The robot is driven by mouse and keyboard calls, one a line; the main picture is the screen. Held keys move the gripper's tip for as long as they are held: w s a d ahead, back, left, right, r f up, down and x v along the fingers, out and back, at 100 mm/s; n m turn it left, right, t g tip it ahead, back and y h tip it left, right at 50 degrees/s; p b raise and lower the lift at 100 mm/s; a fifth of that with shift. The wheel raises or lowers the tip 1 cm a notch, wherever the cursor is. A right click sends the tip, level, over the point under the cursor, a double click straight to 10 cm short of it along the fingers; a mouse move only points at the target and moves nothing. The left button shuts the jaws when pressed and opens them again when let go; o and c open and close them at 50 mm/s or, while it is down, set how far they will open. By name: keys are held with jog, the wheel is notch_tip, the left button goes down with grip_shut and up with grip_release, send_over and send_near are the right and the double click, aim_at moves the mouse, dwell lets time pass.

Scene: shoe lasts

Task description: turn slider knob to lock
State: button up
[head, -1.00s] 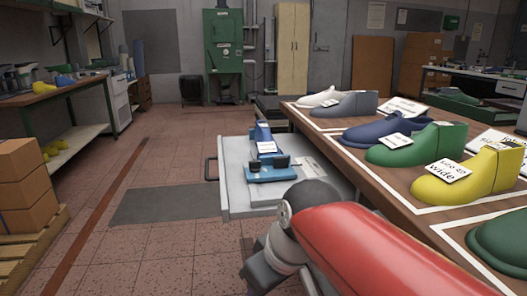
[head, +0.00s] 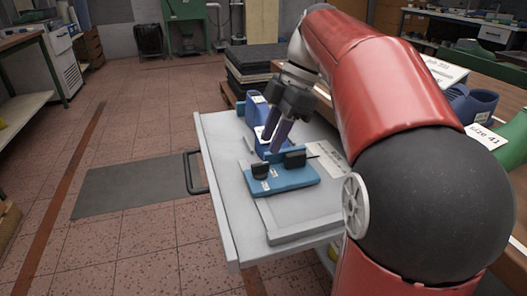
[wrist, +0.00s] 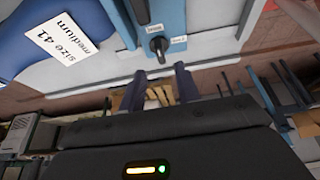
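The blue clamp fixture (head: 285,180) sits on the grey drawer-like tray. A black knob (head: 260,171) stands on its left part beside small white labels. In the wrist view the dark knob (wrist: 158,46) points toward the lower edge of the fixture (wrist: 176,20), between two labels too small to read. A blue shoe last (head: 250,113) lies behind the fixture; its white tag reads "size 41 medium" in the wrist view (wrist: 62,40). My gripper (head: 279,140) hangs over the fixture, fingers apart. Its fingertips (wrist: 161,80) are empty and short of the knob in the wrist view.
The grey tray (head: 225,185) has a dark handle (head: 194,172) on its left. A second black block (head: 295,158) stands right of the knob on the fixture. The workbench is at the right, partly behind my red arm.

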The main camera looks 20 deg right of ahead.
aim_at(261, 164)
jog(key=x, duration=0.6)
grip_shut()
